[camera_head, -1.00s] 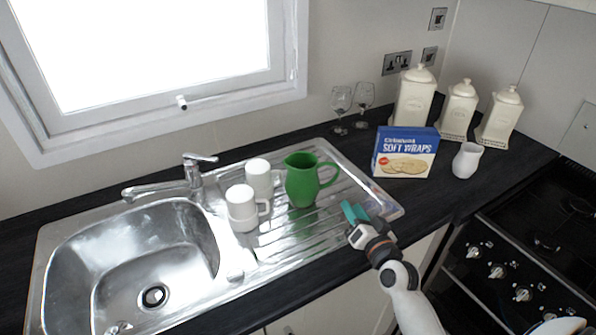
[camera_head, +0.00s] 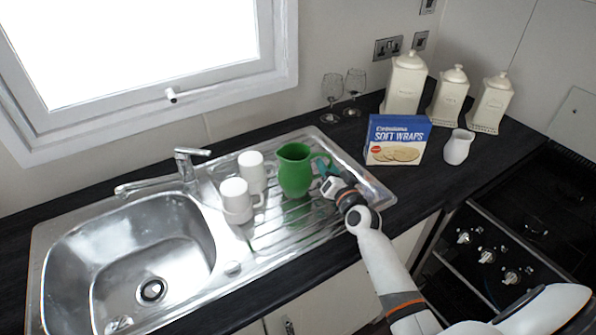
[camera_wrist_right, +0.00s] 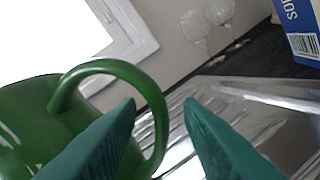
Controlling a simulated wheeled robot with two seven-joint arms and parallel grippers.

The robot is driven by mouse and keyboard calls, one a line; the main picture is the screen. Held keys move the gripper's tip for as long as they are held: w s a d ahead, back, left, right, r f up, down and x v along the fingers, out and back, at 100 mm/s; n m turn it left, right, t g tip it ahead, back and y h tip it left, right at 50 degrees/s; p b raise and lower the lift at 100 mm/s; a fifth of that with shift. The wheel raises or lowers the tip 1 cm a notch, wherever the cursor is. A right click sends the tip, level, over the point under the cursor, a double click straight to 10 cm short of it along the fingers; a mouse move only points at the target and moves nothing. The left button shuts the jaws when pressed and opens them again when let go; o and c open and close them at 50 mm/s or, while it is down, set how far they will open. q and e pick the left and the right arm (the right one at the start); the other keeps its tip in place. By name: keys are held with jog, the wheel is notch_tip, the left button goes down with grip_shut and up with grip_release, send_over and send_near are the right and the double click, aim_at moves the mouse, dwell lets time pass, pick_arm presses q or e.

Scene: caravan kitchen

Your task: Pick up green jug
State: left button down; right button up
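The green jug (camera_head: 294,171) stands upright on the ribbed drainboard of the steel sink, its handle toward the right. My right gripper (camera_head: 322,167) is at the handle side of the jug, with its teal fingers close to the handle. In the right wrist view, the two fingers (camera_wrist_right: 161,104) are apart, and the jug's handle (camera_wrist_right: 150,95) curves down by the left finger, partly between the fingers. The jug's body (camera_wrist_right: 30,115) fills the left of that view. I cannot tell whether a finger touches the handle. My left gripper is not in view.
Two white mugs (camera_head: 236,201) (camera_head: 252,172) stand close left of the jug. The sink bowl (camera_head: 140,262) and tap (camera_head: 185,165) are further left. Wine glasses (camera_head: 332,92), a soft wraps box (camera_head: 397,140), a white jug (camera_head: 458,147) and canisters (camera_head: 405,84) stand behind and right.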

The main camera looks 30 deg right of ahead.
jog(key=shift+w+d+f, duration=0.15)
jog(key=shift+w, duration=0.95)
jog(key=shift+s, duration=0.1)
jog(key=shift+c, duration=0.2)
grip_shut()
jog(key=shift+r, duration=0.25)
